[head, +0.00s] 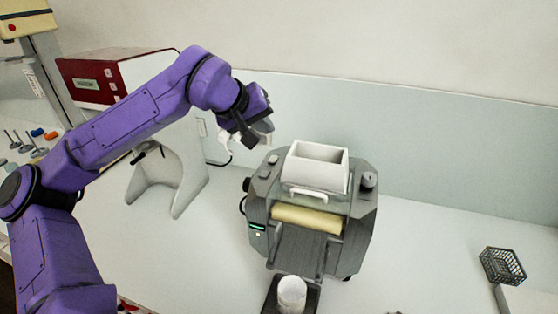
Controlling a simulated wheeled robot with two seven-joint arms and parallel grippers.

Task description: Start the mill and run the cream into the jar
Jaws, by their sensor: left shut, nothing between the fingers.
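The grey mill (258,210) stands on the counter right of centre, with a white hopper (318,190) on top. A cream-yellow roller (306,219) shows below the hopper, above a sloping grey apron (298,252). A green-lit display (257,227) is on its left front. A black knob (369,179) sits at its top right. A white jar (291,294) stands below the apron at the front; I cannot tell what is in it. My left gripper (257,137) is shut and empty, above and behind the mill's left rear corner. My right gripper is not in view.
A red-and-white machine (90,80) stands behind my left arm on the left. A white plug (226,144) and cable are at the back wall. A black wire basket (502,266) is at the right. The counter between the mill and the basket is mostly clear.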

